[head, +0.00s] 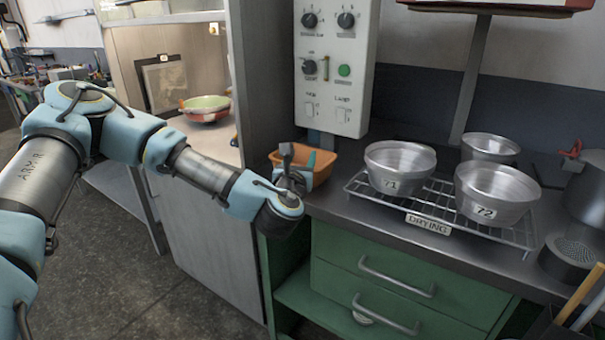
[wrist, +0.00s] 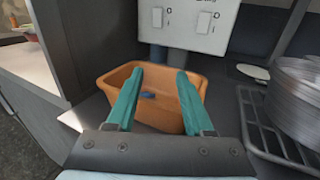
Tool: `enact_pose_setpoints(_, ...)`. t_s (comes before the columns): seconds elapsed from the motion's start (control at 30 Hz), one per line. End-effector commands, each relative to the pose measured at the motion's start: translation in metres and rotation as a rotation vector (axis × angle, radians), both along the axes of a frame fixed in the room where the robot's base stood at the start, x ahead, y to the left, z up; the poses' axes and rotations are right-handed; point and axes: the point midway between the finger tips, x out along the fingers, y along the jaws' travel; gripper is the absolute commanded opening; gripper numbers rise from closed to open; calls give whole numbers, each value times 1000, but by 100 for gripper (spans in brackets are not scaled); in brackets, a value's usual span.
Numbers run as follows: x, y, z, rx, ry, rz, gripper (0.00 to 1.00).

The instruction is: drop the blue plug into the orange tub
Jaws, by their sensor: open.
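The orange tub (head: 322,169) stands on the dark counter below the control panel. It also fills the middle of the wrist view (wrist: 196,82). A small blue plug (wrist: 148,95) lies inside the tub, seen between my fingers in the wrist view. The plug cannot be made out in the head view. My gripper (wrist: 158,75) is open and empty, its two teal fingers apart in front of and over the tub. In the head view my gripper (head: 298,165) is at the tub's left part and hides some of it.
A wire drying rack (head: 432,226) stands right of the tub with metal pans (head: 400,166) on it. A control panel (head: 334,70) is on the wall behind the tub. A grey partition (head: 262,60) rises left of the tub. Green drawers (head: 385,285) are below the counter.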

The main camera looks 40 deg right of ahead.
Motion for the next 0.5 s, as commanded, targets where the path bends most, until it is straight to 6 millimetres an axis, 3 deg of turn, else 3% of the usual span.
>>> enact_pose_setpoints(0.2,-24,29,-2,-1,0,-2,52)
enact_pose_setpoints(0.5,-33,41,0,-1,0,0,52)
